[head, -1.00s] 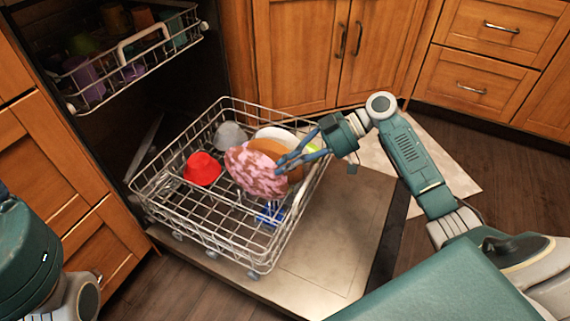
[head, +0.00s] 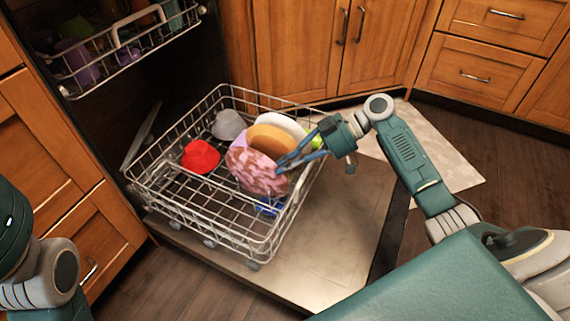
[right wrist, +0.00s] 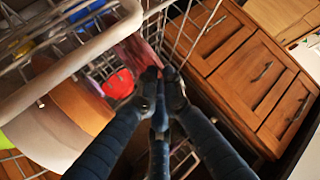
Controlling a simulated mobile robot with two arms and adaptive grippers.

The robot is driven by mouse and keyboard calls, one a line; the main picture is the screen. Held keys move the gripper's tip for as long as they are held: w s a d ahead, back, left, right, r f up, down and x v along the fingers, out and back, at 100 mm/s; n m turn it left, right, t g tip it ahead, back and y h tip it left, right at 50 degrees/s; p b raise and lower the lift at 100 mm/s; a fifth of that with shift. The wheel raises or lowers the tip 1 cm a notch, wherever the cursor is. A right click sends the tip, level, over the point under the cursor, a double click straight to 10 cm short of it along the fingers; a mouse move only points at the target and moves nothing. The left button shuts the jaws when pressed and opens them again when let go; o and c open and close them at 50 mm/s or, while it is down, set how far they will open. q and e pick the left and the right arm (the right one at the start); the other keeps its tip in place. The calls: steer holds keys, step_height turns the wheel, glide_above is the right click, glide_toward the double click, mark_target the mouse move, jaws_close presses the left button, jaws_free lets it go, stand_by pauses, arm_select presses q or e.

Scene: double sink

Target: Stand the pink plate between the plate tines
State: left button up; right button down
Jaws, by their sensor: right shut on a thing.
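The pink plate (head: 256,172), mottled pink, is tilted up in the lower dishwasher rack (head: 190,238), in front of an orange plate (head: 272,140) and a white plate (head: 290,124). My right gripper (head: 281,165) is shut on the plate's right edge. In the right wrist view, the pink plate (right wrist: 138,52) shows just beyond the closed fingertips (right wrist: 160,76). The tines under the plate are mostly hidden, so I cannot tell whether it sits between them. My left arm is at the left edge; its gripper is out of view.
A red bowl (head: 201,157) and a grey bowl (head: 228,125) lie left of the plates. A blue item (head: 268,207) is below the pink plate. The upper rack (head: 120,58) holds cups. The rack's front left is clear.

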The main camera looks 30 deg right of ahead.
steer(key=c, duration=1.8)
jaws_free()
steer(key=shift+c, duration=0.2)
steer(key=v, duration=1.2)
